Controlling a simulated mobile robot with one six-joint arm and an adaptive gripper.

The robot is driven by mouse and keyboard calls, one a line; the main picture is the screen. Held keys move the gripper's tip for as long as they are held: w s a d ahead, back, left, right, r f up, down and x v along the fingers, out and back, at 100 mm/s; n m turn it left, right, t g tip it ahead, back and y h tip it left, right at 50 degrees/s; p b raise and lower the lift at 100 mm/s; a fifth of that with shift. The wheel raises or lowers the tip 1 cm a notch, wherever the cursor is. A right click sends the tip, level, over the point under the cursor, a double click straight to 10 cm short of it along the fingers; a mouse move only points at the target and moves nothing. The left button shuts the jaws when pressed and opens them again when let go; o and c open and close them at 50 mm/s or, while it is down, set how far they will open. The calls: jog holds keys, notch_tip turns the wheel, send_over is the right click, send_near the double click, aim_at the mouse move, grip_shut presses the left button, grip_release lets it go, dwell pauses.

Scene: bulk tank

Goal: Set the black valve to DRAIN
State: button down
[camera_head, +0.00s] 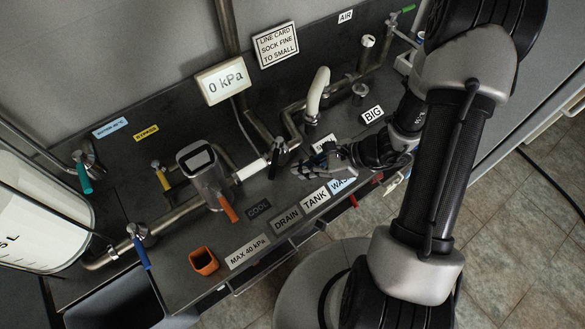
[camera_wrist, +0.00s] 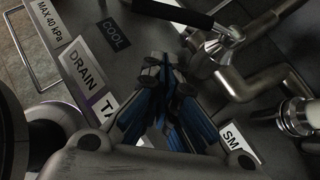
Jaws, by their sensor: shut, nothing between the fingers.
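The black valve (camera_head: 275,160) has a black lever on a metal body, mid-panel in the head view. Its lever points toward the bottom of the picture, roughly toward the label row. In the wrist view the black lever (camera_wrist: 170,11) runs along the top edge, left from its metal hub (camera_wrist: 226,36). The DRAIN label (camera_head: 287,220) lies between COOL and TANK; it also shows in the wrist view (camera_wrist: 84,68). My gripper (camera_head: 298,171) is just right of the lever, apart from it. In the wrist view its blue-padded fingers (camera_wrist: 165,72) are shut and empty.
Orange (camera_head: 229,208), yellow (camera_head: 162,177), blue (camera_head: 142,250) and teal (camera_head: 84,177) handles stand left. A curved white-handled spout (camera_head: 317,92) rises behind my gripper. An orange cup (camera_head: 204,261) sits at the front. Metal pipes (camera_wrist: 275,75) lie right of the valve hub.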

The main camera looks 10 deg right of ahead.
aim_at(274, 164)
jog(key=shift+w+a+r, duration=0.15)
jog(key=shift+w+a, duration=0.05)
jog(key=shift+a, duration=0.3)
jog(key=shift+w+a+r, duration=0.2)
jog(key=shift+a, duration=0.25)
jog(key=shift+w+a+r, duration=0.15)
jog(key=shift+w+a, duration=0.05)
jog(key=shift+a, duration=0.3)
jog(key=shift+a+r+b, duration=0.1)
jog(key=shift+a+b, duration=0.35)
jog(key=shift+a, duration=0.35)
jog(key=shift+w, duration=0.1)
